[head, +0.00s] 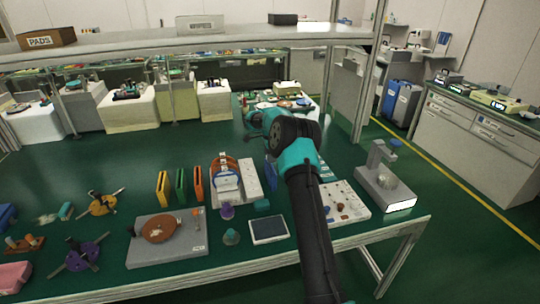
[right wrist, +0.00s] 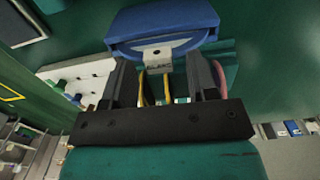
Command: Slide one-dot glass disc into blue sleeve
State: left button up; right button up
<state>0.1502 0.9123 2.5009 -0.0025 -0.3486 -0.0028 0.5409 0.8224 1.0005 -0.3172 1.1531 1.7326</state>
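The blue sleeve (right wrist: 165,18) fills the top middle of the right wrist view, just beyond my right gripper (right wrist: 158,68). A pale curved edge, apparently of a glass disc, shows along the sleeve's near side. A whitish tab (right wrist: 158,56) with one dark dot sits at that edge. My gripper's two dark fingers are apart, one on each side of the tab, with gaps visible. In the head view, a blue piece (head: 270,170), likely the sleeve, shows partly behind my right arm, which hides the fingers. My left gripper is not in view.
Yellow (head: 162,188), green (head: 181,184) and orange (head: 198,184) sleeves stand left of a white rack (head: 248,180). A lapping plate (head: 160,228), a tablet (head: 268,230) and a gauge stand (head: 388,192) surround the spot. A shelf (head: 180,40) runs overhead.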

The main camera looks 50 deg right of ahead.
jog(key=shift+r, duration=0.1)
notch_tip(320, 180, up, 17)
jog(key=shift+r, duration=0.1)
dwell(0.7)
dwell(0.8)
